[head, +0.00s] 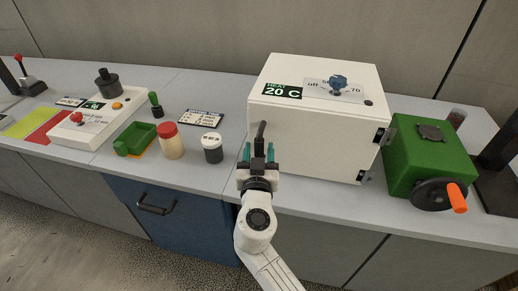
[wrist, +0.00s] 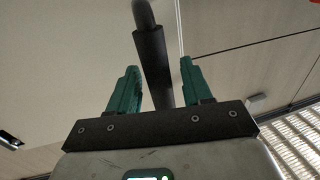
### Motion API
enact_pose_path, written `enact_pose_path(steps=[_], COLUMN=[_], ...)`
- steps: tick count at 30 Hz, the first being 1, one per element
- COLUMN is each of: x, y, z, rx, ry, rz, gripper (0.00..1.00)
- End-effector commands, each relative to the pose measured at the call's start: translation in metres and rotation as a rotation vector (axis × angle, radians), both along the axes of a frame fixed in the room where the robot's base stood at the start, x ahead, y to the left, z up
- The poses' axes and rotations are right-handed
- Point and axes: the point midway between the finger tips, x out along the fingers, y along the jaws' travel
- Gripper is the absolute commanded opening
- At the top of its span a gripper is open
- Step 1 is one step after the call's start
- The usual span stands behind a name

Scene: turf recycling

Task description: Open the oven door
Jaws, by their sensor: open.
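The oven is a white box (head: 325,125) on the counter, with a green "20 C" display and a blue knob (head: 338,81) on its top. Its door is the front face, with hinges at the right edge, and looks shut. A dark upright handle (head: 261,131) is at the door's left side. My gripper (head: 258,152) is in front of the handle with its teal fingers apart. In the wrist view the handle (wrist: 154,60) stands between the open fingers (wrist: 157,85); I cannot tell whether either finger touches it.
A green box with an orange-handled crank (head: 433,160) stands close to the oven's right side. A white-lidded jar (head: 212,148), a red-lidded jar (head: 171,142) and a green tray (head: 137,138) stand to the left. Free counter lies in front of the jars.

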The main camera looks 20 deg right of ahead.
Motion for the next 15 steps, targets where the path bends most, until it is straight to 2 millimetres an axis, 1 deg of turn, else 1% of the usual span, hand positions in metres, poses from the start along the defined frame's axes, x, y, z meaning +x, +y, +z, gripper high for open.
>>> enact_pose_path(steps=[3,10,15], x=[0.0035,0.0035,0.0034], y=[-0.0017,-0.0019,-0.0018], z=[0.0002,0.0,-0.0001], rx=[0.001,0.001,0.001], ry=[0.0,0.0,0.0], rz=[0.0,0.0,0.0], gripper=[0.49,0.49,0.33])
